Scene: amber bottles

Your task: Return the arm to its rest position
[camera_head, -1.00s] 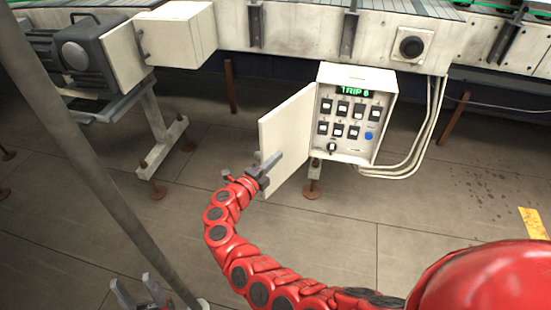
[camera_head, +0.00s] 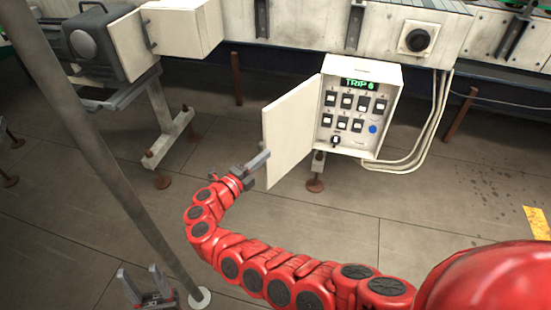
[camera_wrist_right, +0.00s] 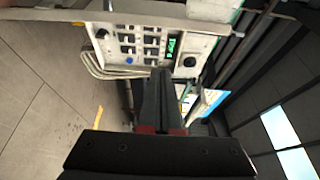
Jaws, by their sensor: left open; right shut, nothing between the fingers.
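My right arm (camera_head: 275,270), red and segmented, reaches in from the lower right and bends up toward the control box. My right gripper (camera_head: 262,161) is shut and empty, just at the left edge of the open box door (camera_head: 292,130); I cannot tell whether it touches. In the right wrist view the shut dark fingers (camera_wrist_right: 160,95) point toward the box. The control box (camera_head: 362,68) has several switches, a blue button (camera_head: 373,129) and a green display (camera_head: 360,83) reading "TRIP 6". My left gripper (camera_head: 143,283) is open and empty at the lower left.
A grey pole (camera_head: 100,150) with a round white base slants across the left. A grey machine (camera_head: 95,45) on a stand is at the upper left. Conduits (camera_head: 435,125) curve down right of the box. The floor (camera_head: 400,225) right of my arm is mostly clear.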

